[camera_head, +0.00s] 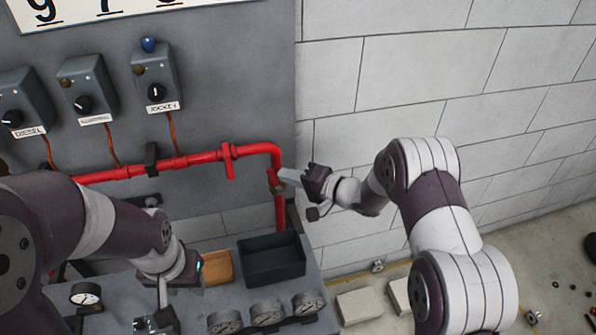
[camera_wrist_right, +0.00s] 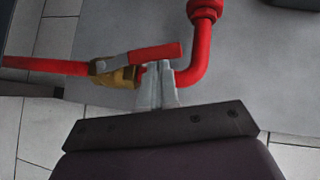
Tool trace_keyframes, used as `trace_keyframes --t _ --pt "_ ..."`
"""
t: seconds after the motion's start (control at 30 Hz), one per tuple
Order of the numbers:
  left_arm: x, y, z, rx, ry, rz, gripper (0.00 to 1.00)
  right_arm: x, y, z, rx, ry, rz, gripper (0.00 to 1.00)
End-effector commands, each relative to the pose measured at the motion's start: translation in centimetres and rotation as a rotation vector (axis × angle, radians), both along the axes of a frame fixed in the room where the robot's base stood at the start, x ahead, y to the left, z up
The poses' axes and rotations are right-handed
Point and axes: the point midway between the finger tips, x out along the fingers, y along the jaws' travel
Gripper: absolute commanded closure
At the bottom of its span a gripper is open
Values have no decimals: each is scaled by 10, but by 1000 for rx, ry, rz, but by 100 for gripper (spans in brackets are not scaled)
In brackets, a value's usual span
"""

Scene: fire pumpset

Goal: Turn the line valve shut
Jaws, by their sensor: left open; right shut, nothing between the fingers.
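The line valve (camera_head: 276,186) has a brass body on the vertical red pipe below the elbow. In the right wrist view the brass body (camera_wrist_right: 122,77) carries a lever with a grey metal root and a red grip (camera_wrist_right: 155,53). The lever lies roughly along the pipe, slightly tilted. My right gripper (camera_head: 284,175) is at the valve. Its closed, empty fingertips (camera_wrist_right: 158,68) are right beside the red grip; I cannot tell whether they touch it. My left gripper (camera_head: 156,322) is open and low over the bench, away from the valve.
The red pipe (camera_head: 205,157) runs along the grey panel, below control boxes (camera_head: 155,75). A black tray (camera_head: 272,259), a brown tray (camera_head: 217,267) and several gauges (camera_head: 267,312) are on the bench. The block wall (camera_head: 420,75) stands behind my right arm.

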Motion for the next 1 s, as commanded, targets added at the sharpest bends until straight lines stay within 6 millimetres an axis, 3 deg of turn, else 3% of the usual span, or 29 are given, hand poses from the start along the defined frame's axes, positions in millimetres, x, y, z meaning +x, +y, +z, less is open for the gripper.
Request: trace_keyframes --t 0.37,1.0 --pt "0 0 1 0 0 0 57 0 1 1 -7 -1 0 100" --pt "0 0 22 0 0 0 57 -3 14 6 -150 -31 2 100"
